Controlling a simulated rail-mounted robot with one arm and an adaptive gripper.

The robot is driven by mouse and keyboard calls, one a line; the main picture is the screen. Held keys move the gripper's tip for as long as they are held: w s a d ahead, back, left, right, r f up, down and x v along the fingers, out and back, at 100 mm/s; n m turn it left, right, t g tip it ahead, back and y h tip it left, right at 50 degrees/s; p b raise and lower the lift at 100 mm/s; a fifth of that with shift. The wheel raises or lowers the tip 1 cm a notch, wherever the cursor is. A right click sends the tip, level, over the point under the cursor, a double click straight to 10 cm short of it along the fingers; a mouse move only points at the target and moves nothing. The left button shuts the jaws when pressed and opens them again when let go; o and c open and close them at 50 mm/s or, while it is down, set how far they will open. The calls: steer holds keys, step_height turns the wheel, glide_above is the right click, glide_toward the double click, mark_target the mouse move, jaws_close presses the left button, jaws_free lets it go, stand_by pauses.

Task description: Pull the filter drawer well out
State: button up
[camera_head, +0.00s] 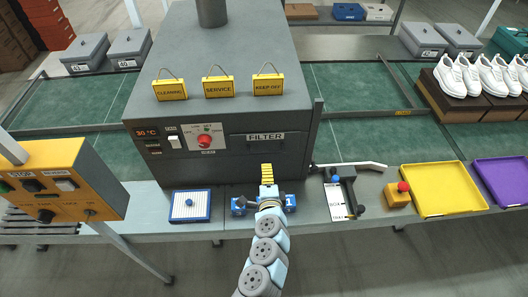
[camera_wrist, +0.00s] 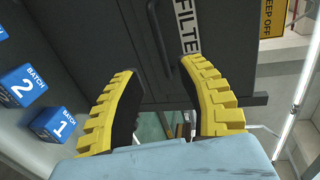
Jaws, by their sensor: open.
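The filter drawer is in the front of the dark grey machine (camera_head: 222,50), under a white FILTER label (camera_head: 265,137). Its front looks flush with the machine face. In the wrist view the label (camera_wrist: 187,30) is at the upper middle, and a dark bar handle (camera_wrist: 157,35) stands on the drawer front left of it. My gripper (camera_head: 266,172) is in front of the machine, just below the label in the head view. In the wrist view my gripper (camera_wrist: 160,72) has its yellow fingers wide apart, with nothing between them. The handle is beyond the fingertips, apart from them.
Blue batch blocks (camera_wrist: 52,122) are at the left of the wrist view. A blue-and-white pad (camera_head: 190,205), a black clamp-like fixture (camera_head: 343,190), an orange button box (camera_head: 397,194) and a yellow tray (camera_head: 441,190) line the bench. An orange control panel (camera_head: 62,180) is at left.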

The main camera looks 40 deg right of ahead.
mark_target(264, 153)
steer(key=shift+p+x, duration=0.3)
steer(key=shift+x, duration=4.6)
steer(key=shift+w+d, duration=0.35)
steer(key=shift+w+f, duration=0.15)
steer(key=shift+w, duration=0.1)
steer(key=shift+d, duration=0.1)
jaws_close()
